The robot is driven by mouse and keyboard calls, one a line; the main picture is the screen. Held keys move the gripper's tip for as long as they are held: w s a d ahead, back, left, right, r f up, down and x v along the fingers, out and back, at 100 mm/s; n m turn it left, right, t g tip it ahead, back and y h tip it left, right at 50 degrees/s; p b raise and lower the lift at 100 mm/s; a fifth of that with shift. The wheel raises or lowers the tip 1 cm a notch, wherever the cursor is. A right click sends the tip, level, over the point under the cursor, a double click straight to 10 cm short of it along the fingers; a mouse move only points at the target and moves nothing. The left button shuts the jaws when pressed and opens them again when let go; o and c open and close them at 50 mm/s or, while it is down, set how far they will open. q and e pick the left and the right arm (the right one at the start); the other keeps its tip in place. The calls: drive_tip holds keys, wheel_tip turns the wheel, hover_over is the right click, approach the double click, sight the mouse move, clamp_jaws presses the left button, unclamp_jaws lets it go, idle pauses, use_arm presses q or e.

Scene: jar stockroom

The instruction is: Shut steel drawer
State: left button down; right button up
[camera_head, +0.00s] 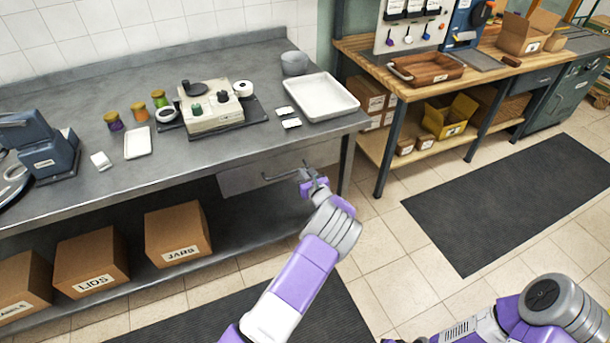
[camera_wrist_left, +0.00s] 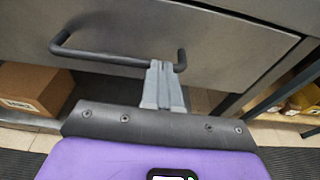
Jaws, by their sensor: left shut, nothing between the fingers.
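The steel drawer (camera_head: 285,170) is under the right end of the steel table in the head view. It appears slightly out from the table front, though how far is hard to tell. Its dark bar handle (camera_head: 280,177) shows across the drawer front. In the left wrist view the drawer front (camera_wrist_left: 200,40) fills the upper part, with the handle (camera_wrist_left: 110,58) across it. My left gripper (camera_head: 307,174) is shut and empty, its fingertips (camera_wrist_left: 160,64) at the right end of the handle. Whether they touch it cannot be told. My right gripper is out of view.
The steel table (camera_head: 70,100) carries a white tray (camera_head: 320,97), jars and a machine. Boxes, including one marked JARS (camera_head: 177,234), stand on the shelf below. A wooden bench (camera_head: 420,85) stands to the right. Dark mats lie on the tiled floor.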

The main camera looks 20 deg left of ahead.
use_arm(q)
drive_tip(key=shift+w+a+r, duration=0.15)
drive_tip(key=shift+a+r, duration=0.15)
drive_tip(key=shift+r, duration=0.1)
drive_tip(key=f+p+v, duration=0.1)
drive_tip(key=p+v, duration=0.3)
drive_tip(key=v, duration=1)
drive_tip(key=shift+d, duration=0.35)
